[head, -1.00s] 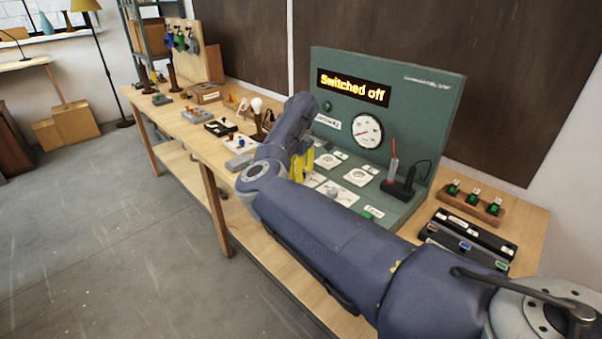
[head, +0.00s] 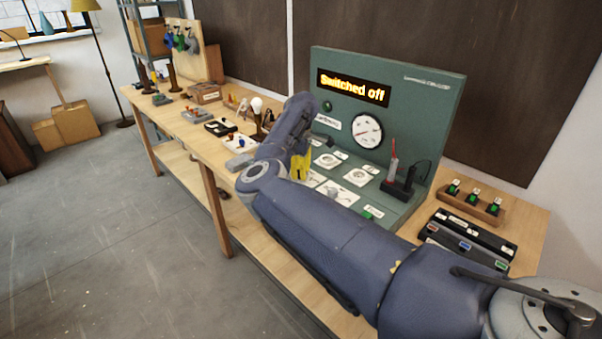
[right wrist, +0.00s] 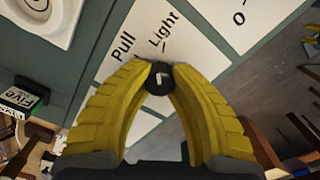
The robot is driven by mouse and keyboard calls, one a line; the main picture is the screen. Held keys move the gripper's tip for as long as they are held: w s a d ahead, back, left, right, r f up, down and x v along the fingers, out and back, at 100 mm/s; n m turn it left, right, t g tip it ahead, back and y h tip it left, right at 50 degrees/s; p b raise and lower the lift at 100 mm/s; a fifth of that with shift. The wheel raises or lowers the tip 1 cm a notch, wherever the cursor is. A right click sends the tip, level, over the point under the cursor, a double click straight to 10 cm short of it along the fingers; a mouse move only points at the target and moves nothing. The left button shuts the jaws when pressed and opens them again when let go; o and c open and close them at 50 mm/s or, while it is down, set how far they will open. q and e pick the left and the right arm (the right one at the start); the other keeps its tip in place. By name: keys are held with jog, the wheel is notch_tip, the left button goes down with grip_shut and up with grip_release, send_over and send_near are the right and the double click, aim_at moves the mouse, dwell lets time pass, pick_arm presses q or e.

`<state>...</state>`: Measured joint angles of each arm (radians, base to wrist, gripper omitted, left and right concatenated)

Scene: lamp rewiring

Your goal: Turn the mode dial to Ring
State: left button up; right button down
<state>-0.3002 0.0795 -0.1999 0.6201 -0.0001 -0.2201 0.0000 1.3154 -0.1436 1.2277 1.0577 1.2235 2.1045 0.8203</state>
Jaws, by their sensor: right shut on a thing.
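In the head view my right gripper (head: 300,167) is at the left part of the green test panel (head: 420,100), and the knob is hidden there. My left gripper is not in view.
The panel's display (head: 352,88) reads "Switched off", above a round gauge (head: 367,130). White sockets (head: 327,160) and a red-handled probe (head: 393,160) are on the panel, right of my gripper. A bulb on a stand (head: 257,108) and small parts crowd the bench leftwards.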

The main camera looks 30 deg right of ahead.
jog(key=n, duration=0.5)
jog(key=shift+n, duration=0.4)
jog(key=n, duration=1)
jog(key=shift+n, duration=2.6)
jog(key=c, duration=1.1)
grip_release()
jog(key=shift+o, duration=0.2)
notch_tip(320, 180, up, 12)
